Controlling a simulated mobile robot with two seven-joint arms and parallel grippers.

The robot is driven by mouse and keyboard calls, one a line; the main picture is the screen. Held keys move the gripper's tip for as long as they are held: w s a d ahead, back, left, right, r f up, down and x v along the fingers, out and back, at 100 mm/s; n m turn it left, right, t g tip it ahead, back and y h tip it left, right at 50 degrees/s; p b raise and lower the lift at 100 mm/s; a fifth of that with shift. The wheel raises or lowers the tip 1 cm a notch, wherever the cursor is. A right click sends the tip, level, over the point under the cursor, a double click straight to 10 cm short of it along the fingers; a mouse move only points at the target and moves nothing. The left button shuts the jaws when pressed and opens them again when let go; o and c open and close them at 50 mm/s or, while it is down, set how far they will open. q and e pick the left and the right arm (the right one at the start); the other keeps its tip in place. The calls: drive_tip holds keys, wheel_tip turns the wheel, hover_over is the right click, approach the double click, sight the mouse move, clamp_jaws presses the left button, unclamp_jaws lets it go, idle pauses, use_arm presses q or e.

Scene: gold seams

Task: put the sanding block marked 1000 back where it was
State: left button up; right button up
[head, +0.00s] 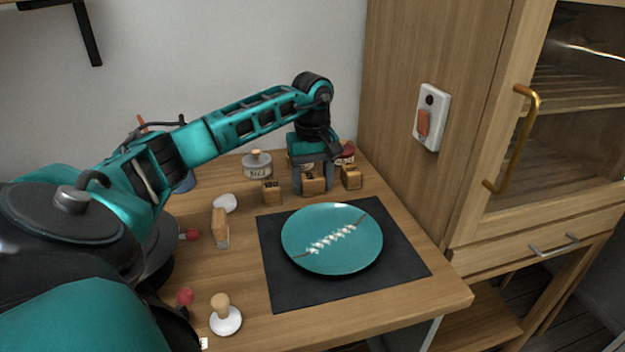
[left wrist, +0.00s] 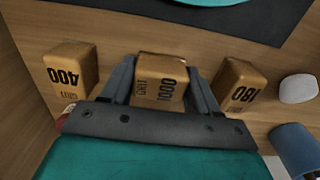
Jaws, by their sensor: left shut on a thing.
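The sanding block marked 1000 (left wrist: 160,85) is between the fingers of my left gripper (left wrist: 160,92), which is shut on it. In the head view the block (head: 314,185) shows below my left gripper (head: 312,180), which points down at the back of the table. It is in the gap between the block marked 180 (head: 271,192) on the left and the block marked 400 (head: 351,177) on the right. In the left wrist view 400 (left wrist: 70,68) is left and 180 (left wrist: 240,86) is right. I cannot tell whether the held block touches the table. My right gripper is out of view.
A teal plate (head: 332,240) with a white-dotted seam lies on a dark mat (head: 290,290) in front. A lidded jar (head: 257,166) and a red-topped jar (head: 346,153) stand behind. A wood-handled tool (head: 221,228) stands left. A wooden cabinet (head: 400,60) borders the right.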

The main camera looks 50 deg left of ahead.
sight(313, 176)
use_arm(q)
drive_tip(key=o, duration=0.5)
drive_tip(key=shift+f, duration=0.15)
drive_tip(key=shift+c, duration=0.2)
drive_tip(key=o, duration=0.5)
wheel_tip(313, 176, up, 12)
drive_tip(key=shift+r+p, duration=0.2)
drive_tip(key=shift+p, duration=0.7)
